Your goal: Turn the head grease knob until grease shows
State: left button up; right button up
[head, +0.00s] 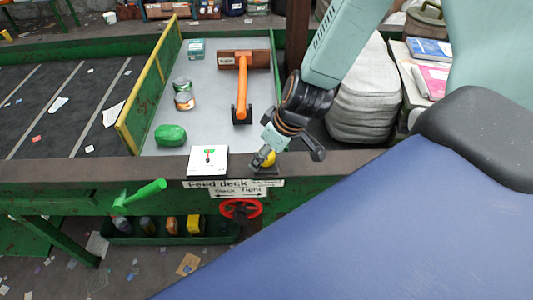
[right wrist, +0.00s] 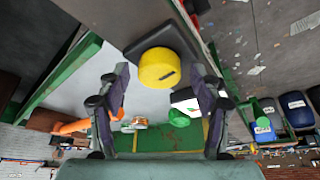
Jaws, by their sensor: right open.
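The yellow round knob (head: 267,158) sits on a dark base at the front edge of the feed deck. In the right wrist view the knob (right wrist: 165,70) shows a dark slot mark on its face. My right gripper (head: 287,154) is open just above and beside it. In the right wrist view its two fingers (right wrist: 160,78) stand apart on either side of the knob, with gaps and no clear contact. I see no grease. My left gripper is not in view.
On the grey deck (head: 210,120) stand an orange-handled tool (head: 242,90), cans (head: 183,98) and a green lump (head: 170,135). A white card (head: 208,161) lies left of the knob. A red handwheel (head: 241,209) and green lever (head: 145,192) are below. A grey sack stack (head: 368,95) stands right.

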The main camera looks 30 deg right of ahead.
jog(key=shift+s+d+r, duration=0.1)
jog(key=shift+s+r, duration=0.05)
jog(key=shift+s, duration=0.15)
jog(key=shift+c, duration=0.8)
jog(key=shift+w, duration=0.3)
jog(key=c, duration=1)
